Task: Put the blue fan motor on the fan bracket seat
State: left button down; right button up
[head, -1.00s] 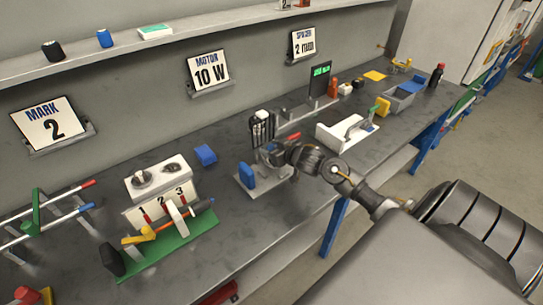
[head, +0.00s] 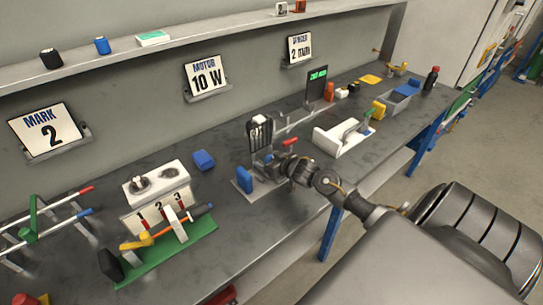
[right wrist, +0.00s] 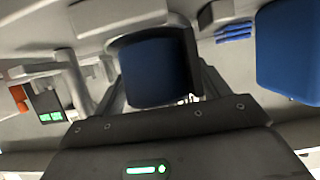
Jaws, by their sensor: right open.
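The fan bracket stands mid-table in the head view, with a grey base plate (head: 240,190), a dark slotted upright (head: 261,134) and a blue upright block (head: 244,179) at its left. My right gripper (head: 274,166) is open, low over the plate beside this block. In the right wrist view a blue piece with a dark rim, apparently the blue fan motor (right wrist: 158,72), lies between the spread fingers. In the head view my gripper hides it, so its contact with the seat cannot be told. A larger blue block (right wrist: 290,50) is at the right. My left gripper is out of view.
A loose blue block (head: 203,160) and a white numbered box (head: 158,188) stand left. A white fixture (head: 340,143) stands right. A green-based tool (head: 185,245) is at front left.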

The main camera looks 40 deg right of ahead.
jog(key=v, duration=1.2)
